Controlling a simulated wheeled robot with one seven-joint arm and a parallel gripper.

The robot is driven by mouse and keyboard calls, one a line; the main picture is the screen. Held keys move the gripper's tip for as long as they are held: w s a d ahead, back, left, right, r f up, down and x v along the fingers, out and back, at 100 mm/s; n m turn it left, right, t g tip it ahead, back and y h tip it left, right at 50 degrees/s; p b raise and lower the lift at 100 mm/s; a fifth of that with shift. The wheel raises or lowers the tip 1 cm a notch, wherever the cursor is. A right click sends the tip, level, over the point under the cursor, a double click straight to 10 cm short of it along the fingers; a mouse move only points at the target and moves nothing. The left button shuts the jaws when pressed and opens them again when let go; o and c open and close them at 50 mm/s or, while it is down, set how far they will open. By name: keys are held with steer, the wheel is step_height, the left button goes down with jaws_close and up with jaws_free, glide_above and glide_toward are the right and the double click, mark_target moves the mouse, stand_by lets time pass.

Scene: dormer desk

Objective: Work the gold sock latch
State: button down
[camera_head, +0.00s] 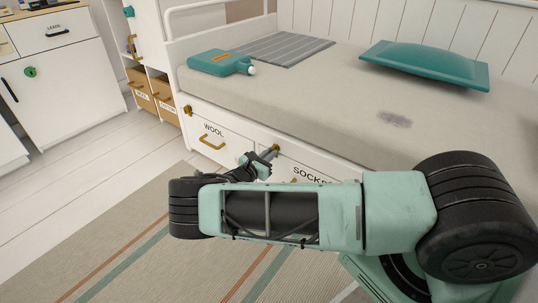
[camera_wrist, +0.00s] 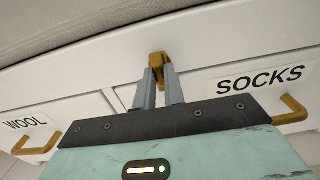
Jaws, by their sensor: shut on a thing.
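The gold latch (camera_wrist: 157,59) sits at the top edge of the drawer front, at the left of the SOCKS label (camera_wrist: 262,79). My gripper (camera_wrist: 158,76) is shut on the latch, with a grey finger on each side of it. In the head view my gripper (camera_head: 270,152) reaches the drawer front under the bed, and the latch (camera_head: 275,148) shows at its tips. The sock drawer (camera_head: 300,165) looks closed, and its handle is partly hidden behind my arm. The handle shows in the wrist view (camera_wrist: 293,110).
The WOOL drawer (camera_head: 222,133) is at the left, with its own gold handle (camera_head: 211,143) and a gold latch (camera_head: 187,110). The bed above holds a teal hot-water bottle (camera_head: 220,63), a grey striped blanket (camera_head: 287,48) and a teal pillow (camera_head: 425,65). A striped rug (camera_head: 120,250) covers the floor.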

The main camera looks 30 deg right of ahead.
steer(key=shift+a, duration=0.1)
steer(key=c, duration=1.5)
jaws_free()
steer(key=p+v, duration=0.4)
steer(key=v, duration=1.3)
steer(key=shift+s+a, duration=0.1)
steer(key=shift+a, duration=0.1)
